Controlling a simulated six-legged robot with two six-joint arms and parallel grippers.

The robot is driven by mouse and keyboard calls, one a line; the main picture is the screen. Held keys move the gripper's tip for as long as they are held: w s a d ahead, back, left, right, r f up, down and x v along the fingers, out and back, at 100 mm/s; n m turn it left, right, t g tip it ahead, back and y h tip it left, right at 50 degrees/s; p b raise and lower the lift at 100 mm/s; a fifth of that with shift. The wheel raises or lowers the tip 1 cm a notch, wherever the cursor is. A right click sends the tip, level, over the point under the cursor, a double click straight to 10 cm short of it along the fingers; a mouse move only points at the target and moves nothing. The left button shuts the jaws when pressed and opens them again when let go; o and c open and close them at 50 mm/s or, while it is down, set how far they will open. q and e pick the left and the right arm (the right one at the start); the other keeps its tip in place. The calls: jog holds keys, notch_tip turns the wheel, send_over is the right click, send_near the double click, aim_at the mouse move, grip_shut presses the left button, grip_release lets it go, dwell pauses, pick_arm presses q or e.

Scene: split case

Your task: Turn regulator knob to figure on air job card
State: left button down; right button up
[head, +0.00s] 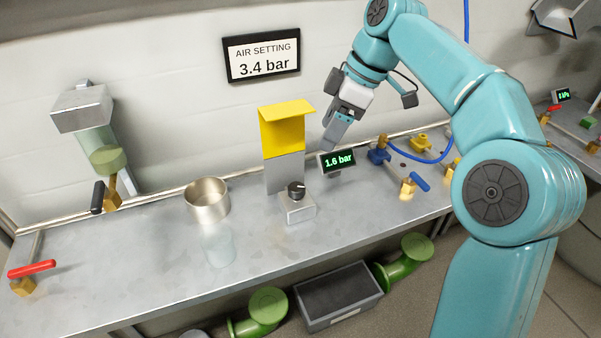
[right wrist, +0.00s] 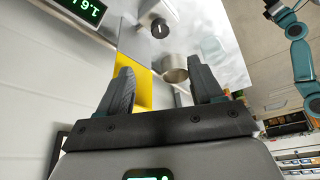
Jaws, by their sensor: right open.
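The air job card (head: 262,55) on the wall reads "AIR SETTING 3.4 bar". The regulator knob (head: 296,189) is a dark round knob on a small metal block on the bench. The green display (head: 339,161) beside it reads 1.6 bar. In the right wrist view the knob (right wrist: 160,28) carries a pale pointer mark, and part of the display (right wrist: 88,8) shows. My right gripper (head: 333,143) is above and behind the display, apart from the knob. In the right wrist view its two fingers (right wrist: 164,86) stand wide apart with nothing between them. My left gripper is not in view.
A yellow-topped bracket (head: 285,128) stands just behind the knob. A metal cup (head: 207,198) and a faint clear beaker (head: 218,243) stand to its left. Blue and yellow valve fittings (head: 400,160) lie to the right.

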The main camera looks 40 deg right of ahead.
jog(key=b, duration=0.5)
send_near(297, 187)
jog(key=x, duration=0.7)
jog(key=shift+a+f, duration=0.1)
jog(key=shift+f, duration=0.3)
jog(key=shift+w+a+f, duration=0.1)
jog(key=shift+w+f, duration=0.2)
jog(key=shift+f, duration=0.15)
jog(key=c, duration=1.1)
